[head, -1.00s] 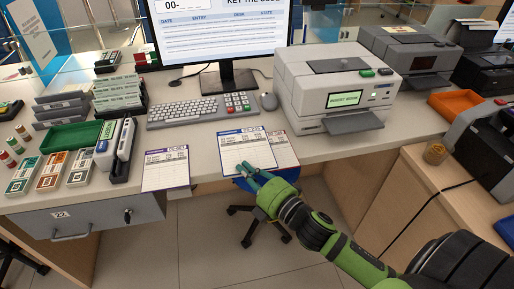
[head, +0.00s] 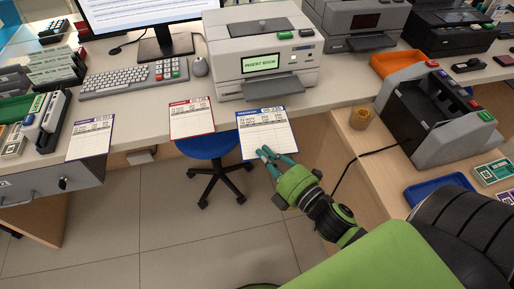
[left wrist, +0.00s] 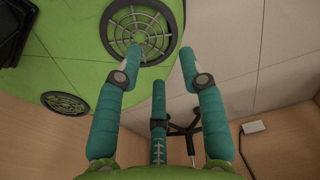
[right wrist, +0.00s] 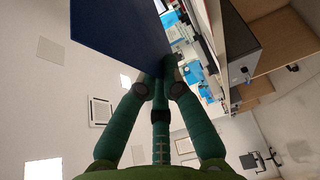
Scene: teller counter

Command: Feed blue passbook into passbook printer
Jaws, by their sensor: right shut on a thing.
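The blue passbook (head: 265,132) lies open with its white page and blue heading up, held past the counter's front edge below the printer. My right gripper (head: 274,156) is shut on its near edge. In the right wrist view the dark blue cover (right wrist: 122,32) rises from the fingers (right wrist: 160,76). The passbook printer (head: 262,62) is grey, its screen reads "INSERT BOOK", and its front feed shelf (head: 272,88) is empty. The passbook is apart from the shelf. My left gripper (left wrist: 162,60) is open and empty in its wrist view; the head view does not show it.
A red-headed passbook (head: 191,118) and a purple-headed one (head: 90,138) lie at the counter's front edge. A keyboard (head: 133,79) and mouse (head: 200,67) are left of the printer. A blue stool (head: 207,146) stands below.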

